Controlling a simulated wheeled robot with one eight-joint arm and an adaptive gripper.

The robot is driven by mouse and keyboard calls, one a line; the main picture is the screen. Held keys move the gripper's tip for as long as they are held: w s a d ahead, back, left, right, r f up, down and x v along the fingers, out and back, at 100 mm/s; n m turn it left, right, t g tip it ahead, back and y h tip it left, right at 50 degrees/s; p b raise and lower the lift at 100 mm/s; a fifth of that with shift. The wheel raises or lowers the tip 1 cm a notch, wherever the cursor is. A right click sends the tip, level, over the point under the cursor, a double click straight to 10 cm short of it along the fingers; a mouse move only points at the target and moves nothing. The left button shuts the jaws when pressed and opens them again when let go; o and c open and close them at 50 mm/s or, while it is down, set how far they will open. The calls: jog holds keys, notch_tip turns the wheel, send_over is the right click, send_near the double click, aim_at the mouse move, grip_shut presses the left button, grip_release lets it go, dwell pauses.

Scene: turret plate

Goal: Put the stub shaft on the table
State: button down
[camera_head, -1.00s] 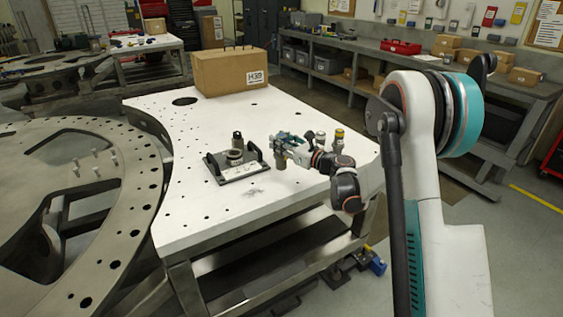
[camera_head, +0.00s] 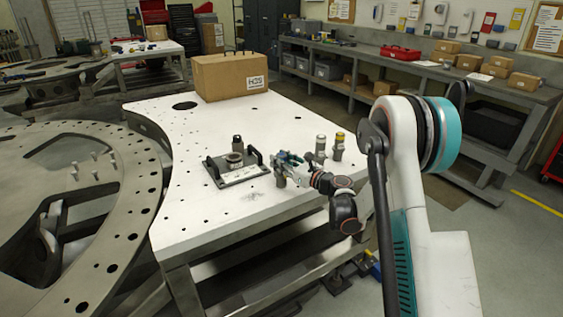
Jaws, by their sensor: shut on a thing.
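My gripper (camera_head: 282,163) is at the right of the white table (camera_head: 215,215), just right of a dark plate fixture. It is shut on a small grey metal piece (camera_head: 280,180), which I take to be the stub shaft. Its lower end shows below the fingers, close to the table top; I cannot tell whether it touches. The fingers hide its upper part.
The dark fixture (camera_head: 238,179) with handles and a ring stands just left of my gripper. A grey-topped cylinder (camera_head: 320,147) and a yellow-topped one (camera_head: 339,147) stand close behind my arm. A cardboard box (camera_head: 230,78) is at the back.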

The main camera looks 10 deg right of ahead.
jog(key=c, duration=1.2)
grip_release()
jog(key=shift+r, duration=0.1)
jog(key=p+v, duration=0.2)
jog(key=v, duration=1)
